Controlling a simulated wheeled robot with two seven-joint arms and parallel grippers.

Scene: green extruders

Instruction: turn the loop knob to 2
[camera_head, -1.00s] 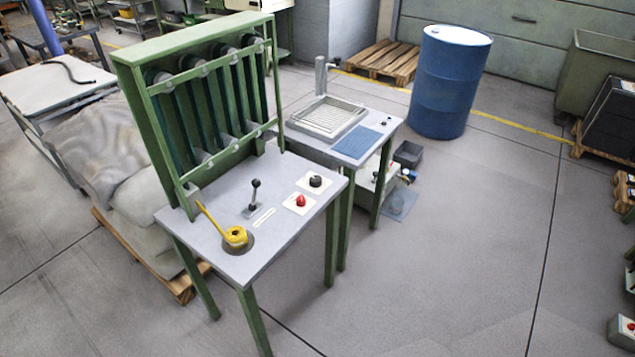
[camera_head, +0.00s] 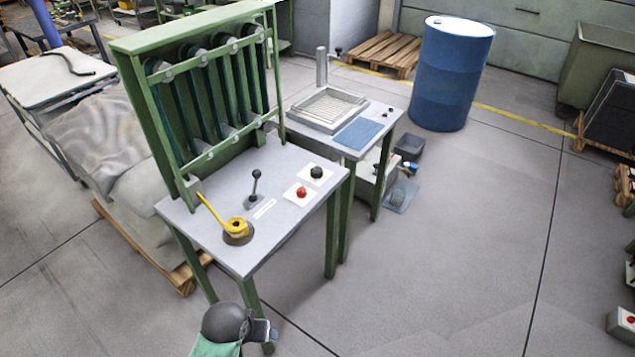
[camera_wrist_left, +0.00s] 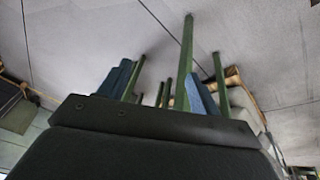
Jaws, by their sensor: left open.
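The green-framed table (camera_head: 215,255) carries several controls, and I cannot read which is the loop knob. A yellow knob (camera_head: 237,228) with a long yellow handle sits on a dark disc at the front left. A black lever (camera_head: 255,185) stands behind it. A red knob (camera_head: 301,191) and a black knob (camera_head: 316,173) sit on white plates at the right. My left arm enters at the bottom of the head view, below and apart from the table's front edge.
Green table legs (camera_head: 250,300) stand close to my arm. A second table with a metal tray (camera_head: 327,110) adjoins behind. A blue drum (camera_head: 450,80) stands at the back. Sacks on a pallet (camera_head: 185,280) lie left.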

